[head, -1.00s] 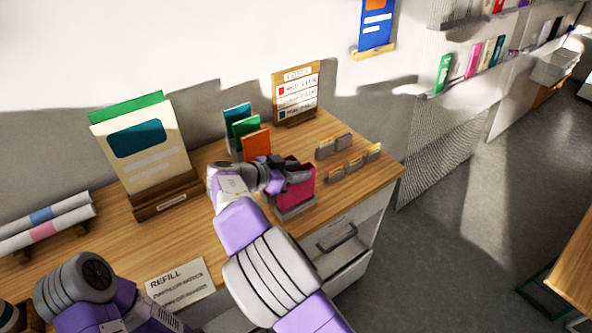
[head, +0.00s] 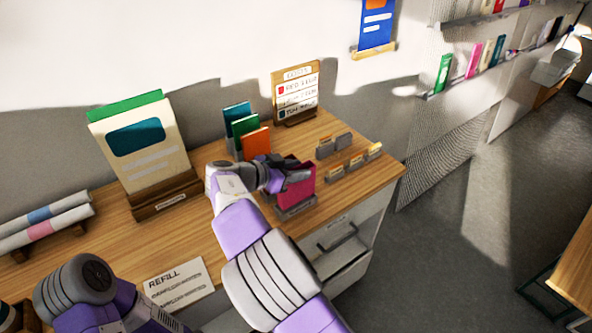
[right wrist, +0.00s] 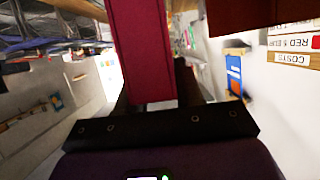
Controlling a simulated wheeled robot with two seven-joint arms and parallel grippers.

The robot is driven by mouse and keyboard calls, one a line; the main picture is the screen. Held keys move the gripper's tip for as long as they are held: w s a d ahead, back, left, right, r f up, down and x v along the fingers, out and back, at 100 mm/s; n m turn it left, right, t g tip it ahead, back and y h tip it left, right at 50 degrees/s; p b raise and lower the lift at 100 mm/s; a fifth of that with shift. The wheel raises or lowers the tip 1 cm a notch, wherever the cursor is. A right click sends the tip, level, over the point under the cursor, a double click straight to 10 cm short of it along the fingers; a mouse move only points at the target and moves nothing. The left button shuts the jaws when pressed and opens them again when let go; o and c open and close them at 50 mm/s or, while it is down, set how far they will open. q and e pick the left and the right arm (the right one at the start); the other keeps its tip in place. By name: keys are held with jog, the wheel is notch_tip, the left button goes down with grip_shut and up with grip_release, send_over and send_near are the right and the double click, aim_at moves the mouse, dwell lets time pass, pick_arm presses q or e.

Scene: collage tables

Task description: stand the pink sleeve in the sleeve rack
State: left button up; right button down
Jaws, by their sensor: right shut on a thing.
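The pink sleeve (head: 300,187) is upright at the front of the table, in the jaws of my right gripper (head: 274,177). It also shows large between the fingers in the right wrist view (right wrist: 146,50). The sleeve's lower edge meets a grey holder, the front of the sleeve rack (head: 296,209). I cannot tell whether it rests on the bottom of a slot. Teal (head: 236,112), green (head: 245,126) and orange (head: 256,142) sleeves stand farther back in grey holders. My forearm and gripper hide the part between. My left gripper is out of view.
Small grey card holders (head: 352,164) stand right of the rack. A costs sign (head: 296,88) is at the back, and a large cream folder (head: 145,145) stands in a wooden stand at left. A refill card (head: 178,284) lies at the front. Below, a drawer (head: 340,250) is open.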

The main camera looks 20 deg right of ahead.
jog(key=shift+a+b, duration=0.1)
jog(key=shift+b, duration=0.25)
dwell(0.5)
jog(key=shift+f, duration=0.1)
jog(key=shift+f+b, duration=0.7)
jog(key=shift+b, duration=0.25)
jog(key=shift+f, duration=0.1)
jog(key=shift+s+f+b, duration=0.25)
jog(key=shift+f+b, duration=0.3)
jog(key=shift+b, duration=0.25)
jog(key=shift+s, duration=0.1)
jog(key=shift+d, duration=0.2)
